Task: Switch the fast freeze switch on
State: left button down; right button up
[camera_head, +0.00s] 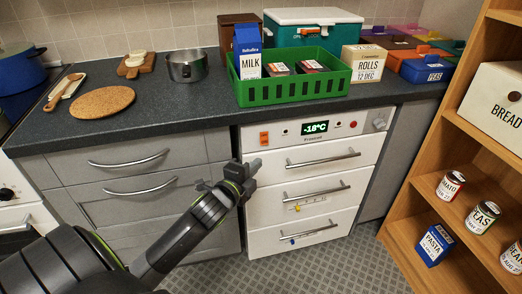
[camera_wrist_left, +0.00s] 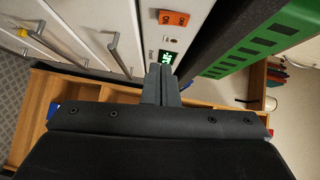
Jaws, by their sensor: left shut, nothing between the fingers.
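The white freezer (camera_head: 300,185) has a control panel with a lit display (camera_head: 315,127) reading -18°C. An orange rocker switch (camera_head: 264,138) is at the panel's left end; its lettering is too small to read surely, and I cannot tell its position. My left gripper (camera_head: 251,167) is shut and empty, just below and left of the switch in the head view. In the left wrist view, the shut fingertips (camera_wrist_left: 160,70) appear below the display (camera_wrist_left: 167,57), with the orange switch (camera_wrist_left: 174,18) farther up. The fingers look apart from the switch. My right gripper is out of view.
A green crate (camera_head: 290,91) with a milk carton stands on the dark counter (camera_head: 160,105) above the freezer. Drawer handles (camera_head: 323,159) stick out below the panel. A wooden shelf (camera_head: 425,187) with cans stands at the right. Patterned floor (camera_head: 330,270) is clear in front.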

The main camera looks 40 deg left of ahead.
aim_at(267, 143)
pick_arm(q)
jog(key=w+a, duration=0.1)
jog(key=w, duration=0.1)
jog(key=w+a, duration=0.1)
jog(key=w, duration=0.2)
jog(key=w+a+f, duration=0.1)
jog(key=w, duration=0.2)
jog(key=shift+a+b, duration=0.2)
jog(key=shift+b, duration=0.1)
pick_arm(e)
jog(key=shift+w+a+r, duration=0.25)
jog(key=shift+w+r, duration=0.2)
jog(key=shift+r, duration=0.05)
pick_arm(q)
jog(key=shift+w+a+f+b, duration=0.1)
jog(key=shift+a+f+b, duration=0.05)
jog(key=shift+b, duration=0.25)
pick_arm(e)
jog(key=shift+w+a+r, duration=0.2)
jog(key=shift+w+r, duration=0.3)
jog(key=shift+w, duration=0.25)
